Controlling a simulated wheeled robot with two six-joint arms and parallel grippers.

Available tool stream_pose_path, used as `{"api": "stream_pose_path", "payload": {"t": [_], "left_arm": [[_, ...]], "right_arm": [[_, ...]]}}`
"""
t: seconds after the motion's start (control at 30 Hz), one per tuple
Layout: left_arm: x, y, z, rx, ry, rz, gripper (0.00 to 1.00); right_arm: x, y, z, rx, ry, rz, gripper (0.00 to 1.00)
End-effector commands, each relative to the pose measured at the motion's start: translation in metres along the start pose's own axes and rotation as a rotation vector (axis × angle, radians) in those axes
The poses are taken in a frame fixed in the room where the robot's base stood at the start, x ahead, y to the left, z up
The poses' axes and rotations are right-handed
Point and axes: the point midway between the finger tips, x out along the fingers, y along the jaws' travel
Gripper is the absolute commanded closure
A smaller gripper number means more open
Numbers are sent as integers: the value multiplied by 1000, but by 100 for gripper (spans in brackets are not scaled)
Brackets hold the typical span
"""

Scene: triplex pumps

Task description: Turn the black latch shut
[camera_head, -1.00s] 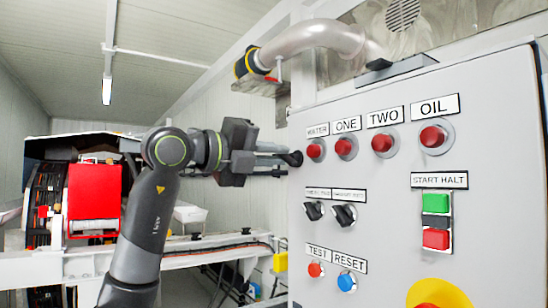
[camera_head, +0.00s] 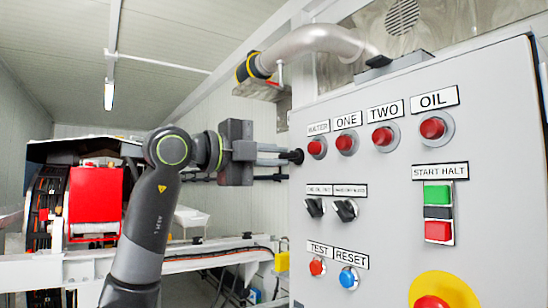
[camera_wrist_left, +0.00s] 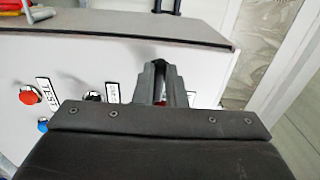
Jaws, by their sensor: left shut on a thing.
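The black latch (camera_head: 297,156) is a small dark knob at the left edge of the grey control panel (camera_head: 385,255), level with the gap between the upper red buttons and the black switches. My left gripper (camera_head: 284,157) reaches it from the left, with its fingertips closed on it. The fingers hide most of the latch, so its angle is hard to tell. In the left wrist view the fingers (camera_wrist_left: 162,86) are close together at the panel's edge, with a dark piece between their tips. My right gripper is not in view.
The panel carries several red buttons (camera_head: 432,128), black switches (camera_head: 345,209), a blue reset button (camera_head: 348,278) and a yellow-ringed stop button (camera_head: 440,292). A grey pipe (camera_head: 318,42) runs above. A red box (camera_head: 95,195) and white rail stand behind my arm.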

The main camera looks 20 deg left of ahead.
Motion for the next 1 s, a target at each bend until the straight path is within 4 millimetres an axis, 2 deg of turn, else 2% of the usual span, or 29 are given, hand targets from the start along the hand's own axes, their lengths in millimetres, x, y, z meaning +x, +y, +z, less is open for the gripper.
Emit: {"api": "stream_pose_path", "payload": {"t": [0.33,0.37,0.53,0.83,1.0], "left_arm": [[0,0,1,-6,-1,0,100],[0,0,1,-6,-1,0,88],[0,0,0,-5,-1,0,67],[-2,0,0,-4,-1,0,67],[-19,1,2,-1,-4,-1,67]], "right_arm": [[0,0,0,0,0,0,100],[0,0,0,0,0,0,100],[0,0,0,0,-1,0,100],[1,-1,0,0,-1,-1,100],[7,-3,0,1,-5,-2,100]]}}
